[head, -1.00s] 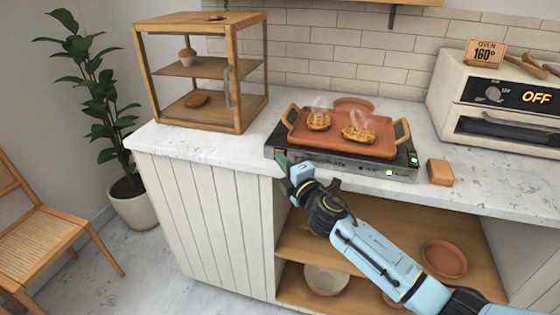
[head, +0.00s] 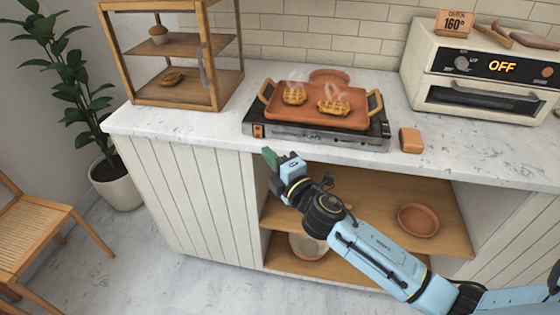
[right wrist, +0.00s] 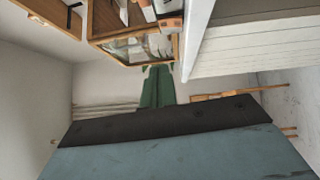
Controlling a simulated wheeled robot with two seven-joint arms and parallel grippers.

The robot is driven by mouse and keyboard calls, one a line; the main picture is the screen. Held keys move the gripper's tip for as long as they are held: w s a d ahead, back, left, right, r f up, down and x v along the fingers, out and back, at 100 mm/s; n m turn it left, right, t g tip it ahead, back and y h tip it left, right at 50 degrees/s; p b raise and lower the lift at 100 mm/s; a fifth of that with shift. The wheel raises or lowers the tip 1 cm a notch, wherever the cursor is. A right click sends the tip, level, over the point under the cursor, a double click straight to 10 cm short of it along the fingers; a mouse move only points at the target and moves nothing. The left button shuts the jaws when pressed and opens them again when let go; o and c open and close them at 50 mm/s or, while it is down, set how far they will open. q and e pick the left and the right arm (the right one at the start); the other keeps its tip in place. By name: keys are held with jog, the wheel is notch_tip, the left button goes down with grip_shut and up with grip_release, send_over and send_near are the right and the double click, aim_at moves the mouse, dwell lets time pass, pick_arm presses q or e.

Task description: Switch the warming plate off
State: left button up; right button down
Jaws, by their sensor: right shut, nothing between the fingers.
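The warming plate (head: 352,140) is a flat dark slab on the marble counter, with a small orange-brown switch (head: 258,131) at the left end of its front face. No green light shows on its front. A terracotta tray (head: 350,119) with wooden handles sits on it and holds two steaming waffles (head: 334,107). My right gripper (head: 270,156) is in front of the counter edge, below the switch and apart from it. Its green fingers are together and empty, as the right wrist view (right wrist: 157,87) also shows. My left gripper is out of view.
A wood and glass display case (head: 215,95) stands at the left of the counter. An orange-brown block (head: 411,140) lies right of the plate. A toaster oven (head: 480,85) reading OFF stands at the right. Open shelves (head: 370,190) lie below the counter.

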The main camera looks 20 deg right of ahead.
jog(key=shift+s+d+r, duration=0.1)
jog(key=shift+s+d, duration=0.05)
jog(key=shift+s, duration=0.75)
jog(key=shift+s+d+r, duration=0.1)
jog(key=shift+s+d, duration=0.05)
jog(key=shift+s, duration=0.75)
jog(key=s+d+f+m+g+h, duration=0.1)
jog(key=d+f+m+g, duration=0.15)
jog(key=f, duration=0.75)
jog(key=s+d+f+m+g+h, duration=0.1)
jog(key=s+d+f+m+g, duration=0.15)
jog(key=f, duration=0.75)
jog(key=s+d+f+m+g+h, duration=0.1)
jog(key=s+f+m+g, duration=0.1)
jog(key=s+f, duration=0.45)
jog(key=s+d+f+m+g+h, duration=0.1)
jog(key=s+d+f+m+g, duration=0.15)
jog(key=f, duration=0.65)
jog(key=s+f+m+g, duration=0.2)
jog(key=s+f, duration=0.3)
jog(key=s, duration=0.6)
jog(key=s+f+m+g, duration=0.3)
jog(key=s+f, duration=0.3)
jog(key=s, duration=0.5)
jog(key=s+f+m+g, duration=0.3)
jog(key=s+f, duration=0.3)
jog(key=s, duration=0.6)
jog(key=shift+a+f, duration=0.25)
jog(key=shift+a, duration=0.1)
